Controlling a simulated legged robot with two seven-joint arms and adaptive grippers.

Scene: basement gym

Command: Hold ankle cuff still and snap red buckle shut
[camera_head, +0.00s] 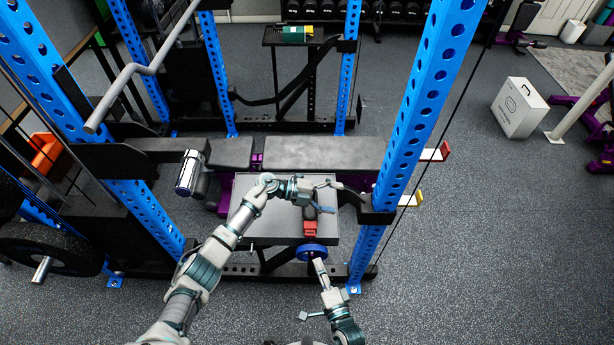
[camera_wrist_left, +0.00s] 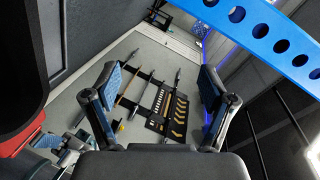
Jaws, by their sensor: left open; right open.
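The red buckle (camera_head: 310,229) is at the front edge of a grey platform in the head view. A small dark piece, seemingly part of the ankle cuff (camera_head: 309,213), lies directly behind it. I cannot tell whether the buckle is snapped. My left gripper (camera_head: 331,198) is open just above and behind the cuff, its fingers pointing right. In the left wrist view a dark shape with a red part (camera_wrist_left: 22,138) fills the left edge, beside the open, empty fingers.
The grey platform (camera_head: 262,222) has bare room left of the cuff. Blue rack posts stand at right (camera_head: 408,120) and left (camera_head: 140,215), with the right one close to my grippers. A black padded bench (camera_head: 325,153) lies behind. A white box (camera_head: 519,107) stands far right.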

